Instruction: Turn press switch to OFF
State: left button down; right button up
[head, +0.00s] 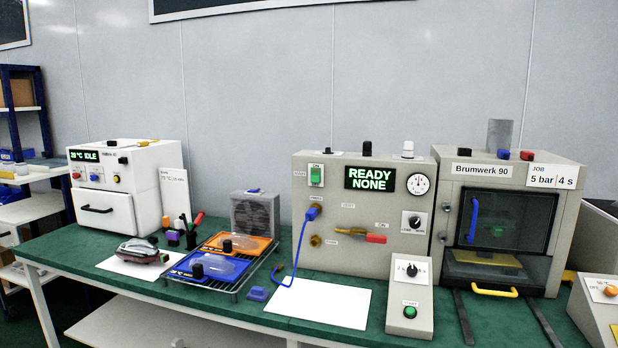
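The press, a beige cabinet marked Brumwerk 90 (477,169), stands at the right with a dark window and a blue door handle (473,221). No switch is plainly labelled as the press switch. A sloped console (409,312) in front of it has a black knob (411,270) under a small unreadable label and a green button (410,311). A beige box (599,318) at the right edge has an orange knob (611,291) beside small lettering that seems to include OFF. The knob positions are too small to read. Neither of my grippers shows.
A test panel (370,250) reading READY NONE has a green switch (316,175) and blue hose (298,250). A wire rack (241,284) holds orange and blue trays. A white oven (125,190) stands left. White sheets lie on the green table (250,318).

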aim_at(315, 176)
jog(key=i, duration=0.9)
jog(key=u, duration=0.3)
jog(key=k, duration=0.9)
jog(key=z, duration=0.3)
jog(key=i, duration=1)
jog(key=u, duration=0.05)
